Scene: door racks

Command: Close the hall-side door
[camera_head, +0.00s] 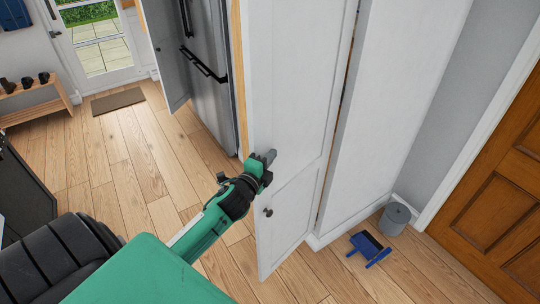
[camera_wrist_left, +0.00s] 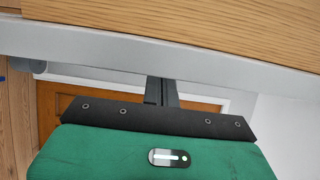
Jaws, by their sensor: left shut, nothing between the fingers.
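The near white panelled door (camera_head: 300,90) stands open, with a small dark knob (camera_head: 267,212) low on its face. I take it for the hall-side door, as it is the one nearer the brown door. My left gripper (camera_head: 268,158) is shut and empty, above the knob and close to the door's free edge. In the left wrist view the fingers (camera_wrist_left: 160,90) point at a pale door edge (camera_wrist_left: 150,58) with a wood-coloured face (camera_wrist_left: 200,25) beyond it. I cannot tell whether they touch it. My right gripper is out of view.
A steel fridge (camera_head: 208,75) stands behind the door, with another open white door (camera_head: 165,50) on its far side. A grey bin (camera_head: 395,217) and a blue dustpan (camera_head: 369,247) lie right of the near door.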

